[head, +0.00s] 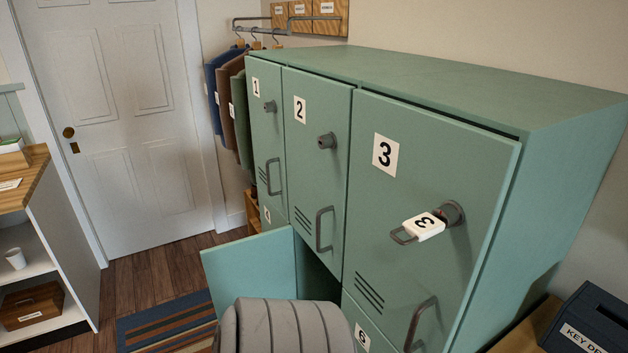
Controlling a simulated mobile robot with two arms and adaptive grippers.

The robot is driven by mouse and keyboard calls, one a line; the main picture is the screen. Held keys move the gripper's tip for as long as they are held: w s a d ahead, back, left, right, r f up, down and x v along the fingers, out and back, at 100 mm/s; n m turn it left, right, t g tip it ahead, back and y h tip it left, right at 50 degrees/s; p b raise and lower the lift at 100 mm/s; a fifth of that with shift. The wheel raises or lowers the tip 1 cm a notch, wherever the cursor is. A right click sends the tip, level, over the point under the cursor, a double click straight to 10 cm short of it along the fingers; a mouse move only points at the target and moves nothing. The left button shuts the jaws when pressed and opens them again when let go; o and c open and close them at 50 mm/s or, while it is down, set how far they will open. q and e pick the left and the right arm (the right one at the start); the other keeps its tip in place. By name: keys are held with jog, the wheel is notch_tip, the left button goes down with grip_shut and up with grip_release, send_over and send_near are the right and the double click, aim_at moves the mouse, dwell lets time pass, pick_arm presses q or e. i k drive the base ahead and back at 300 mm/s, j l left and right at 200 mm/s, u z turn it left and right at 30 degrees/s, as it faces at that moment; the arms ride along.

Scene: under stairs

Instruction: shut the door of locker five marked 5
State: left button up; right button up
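The green locker block has an open lower door (245,275) below door 2. It is between the lower doors with labels that look like 4 and 6, so it fits locker five; its own number does not show. The door stands swung out to the left, with a dark opening (318,268) to its right. A grey ribbed shape in front hides the lower part of the door and opening. Neither of my grippers can be made out in the head view.
Doors 1 (268,150), 2 (318,175) and 3 (430,180) are above. Door 3 has a tagged key (425,226) in its lock and looks slightly ajar. A striped rug (165,325) lies on the floor. A shelf unit (50,245) stands left; a dark key box (585,320) is right.

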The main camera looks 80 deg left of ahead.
aim_at(262, 265)
jog(key=k+j, duration=0.25)
jog(key=j, duration=0.2)
jog(key=k+j+z, duration=0.1)
jog(key=k+j, duration=0.15)
jog(key=j, duration=0.25)
jog(key=k+j, duration=0.25)
jog(key=j, duration=0.2)
jog(key=k+j+z, duration=0.1)
jog(key=k+j, duration=0.2)
jog(key=j, duration=0.15)
jog(key=k+j, duration=0.15)
jog(key=j, duration=0.25)
jog(key=k+j, duration=0.1)
jog(key=j, duration=0.3)
jog(key=k+j+z, duration=0.1)
jog(key=j, duration=0.3)
jog(key=k+j, duration=0.15)
jog(key=j, duration=0.25)
jog(key=k+j, duration=0.15)
jog(key=j, duration=0.25)
jog(key=k+j+z, duration=0.1)
jog(key=j, duration=0.3)
